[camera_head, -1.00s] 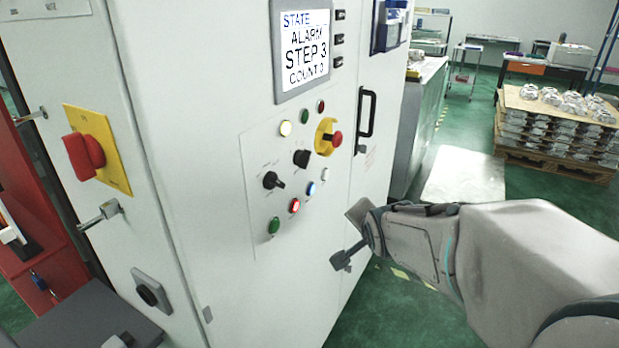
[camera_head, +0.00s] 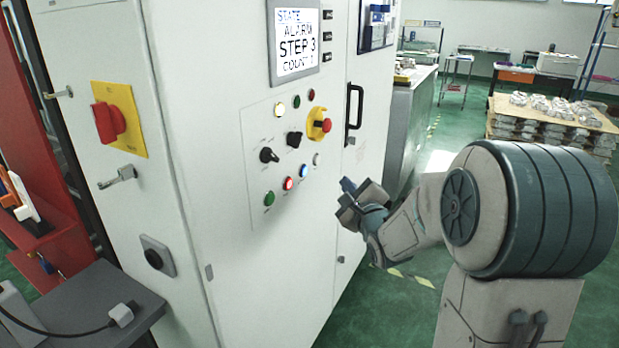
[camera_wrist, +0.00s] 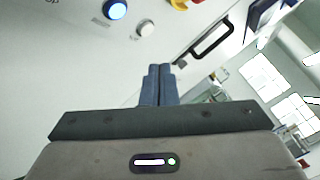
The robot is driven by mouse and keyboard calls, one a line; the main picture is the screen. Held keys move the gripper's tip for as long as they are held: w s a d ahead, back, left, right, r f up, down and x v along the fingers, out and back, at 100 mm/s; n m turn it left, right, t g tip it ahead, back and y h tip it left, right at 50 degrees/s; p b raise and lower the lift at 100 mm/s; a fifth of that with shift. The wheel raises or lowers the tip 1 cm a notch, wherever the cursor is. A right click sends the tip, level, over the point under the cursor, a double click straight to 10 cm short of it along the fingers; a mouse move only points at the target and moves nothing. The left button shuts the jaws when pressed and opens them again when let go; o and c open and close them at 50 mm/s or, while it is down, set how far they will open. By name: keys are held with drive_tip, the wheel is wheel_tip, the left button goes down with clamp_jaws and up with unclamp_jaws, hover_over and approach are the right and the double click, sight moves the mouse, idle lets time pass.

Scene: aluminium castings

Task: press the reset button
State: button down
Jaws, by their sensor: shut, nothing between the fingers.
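The control panel (camera_head: 290,150) on the white cabinet carries several buttons; their labels are too small to read, so I cannot tell by text which is reset. A bright blue button (camera_head: 303,170) sits in the lower row, between a red button (camera_head: 288,183) and a whitish button (camera_head: 316,159). The blue button (camera_wrist: 115,9) and whitish button (camera_wrist: 145,29) also show at the top of the wrist view. My gripper (camera_head: 348,185) is shut and empty, right of and below the buttons, apart from them. Its fingertips (camera_wrist: 160,68) point toward the cabinet front.
The screen (camera_head: 296,40) reads ALARM, STEP 3. A rotary switch (camera_head: 110,122) is on the cabinet's left side. Castings (camera_head: 550,108) are stacked at the back right.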

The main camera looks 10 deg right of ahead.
sight(303, 171)
drive_tip(key=shift+d, duration=0.15)
drive_tip(key=shift+d, duration=0.3)
drive_tip(key=shift+a, duration=0.1)
drive_tip(key=w+a+b, duration=0.1)
drive_tip(key=w+a, duration=0.4)
drive_tip(key=a, duration=0.2)
drive_tip(key=shift+a+b, duration=0.1)
drive_tip(key=shift+b, duration=0.2)
idle(1.9)
drive_tip(key=shift+w+a, duration=0.3)
